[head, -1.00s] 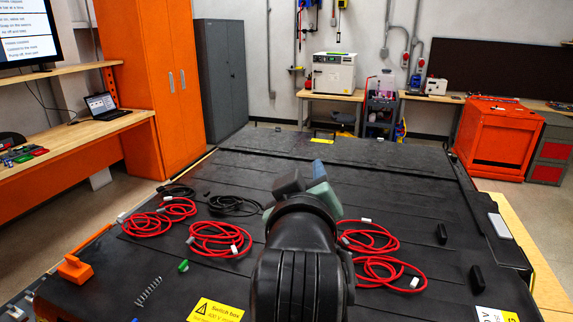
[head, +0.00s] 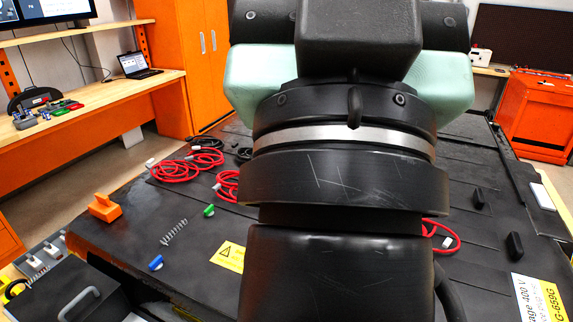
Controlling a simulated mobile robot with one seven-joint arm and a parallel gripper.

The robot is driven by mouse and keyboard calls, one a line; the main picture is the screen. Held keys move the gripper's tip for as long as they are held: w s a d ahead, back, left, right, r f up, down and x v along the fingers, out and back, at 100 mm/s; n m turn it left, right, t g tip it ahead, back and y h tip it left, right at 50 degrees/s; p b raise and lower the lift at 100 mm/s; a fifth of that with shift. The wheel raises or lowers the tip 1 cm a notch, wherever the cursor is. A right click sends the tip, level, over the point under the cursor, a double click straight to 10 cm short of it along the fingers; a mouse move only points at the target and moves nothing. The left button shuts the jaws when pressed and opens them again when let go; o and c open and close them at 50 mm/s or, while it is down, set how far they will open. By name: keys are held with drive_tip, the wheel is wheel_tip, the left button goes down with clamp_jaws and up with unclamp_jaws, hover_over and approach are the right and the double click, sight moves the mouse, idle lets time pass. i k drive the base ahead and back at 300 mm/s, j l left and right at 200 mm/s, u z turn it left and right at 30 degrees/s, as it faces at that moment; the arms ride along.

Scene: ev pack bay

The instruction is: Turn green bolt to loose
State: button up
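The small green bolt (head: 209,210) stands on the black battery pack cover (head: 190,285), left of my arm, near the end of a red cable coil. A blue bolt (head: 156,263) is nearer and further left. My gripper (head: 355,30) is large at the top centre, close to the camera, its black and pale green body cut by the upper edge. Its fingertips cannot be made out, so I cannot tell whether it is open or holds anything. It looks apart from the green bolt. My arm hides the middle of the pack.
Red cable coils (head: 185,168), a spring (head: 174,231), an orange block (head: 103,207) and a yellow warning label (head: 229,255) lie around the green bolt. Black blocks (head: 515,245) are at the right. A grey-handled black case (head: 75,295) is front left. A wooden bench (head: 100,105) borders the left.

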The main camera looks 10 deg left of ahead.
sight(209, 212)
drive_tip(key=i+l+u, duration=0.35)
drive_tip(key=i, duration=0.2)
drive_tip(key=i+l+u, duration=0.3)
drive_tip(key=i, duration=0.25)
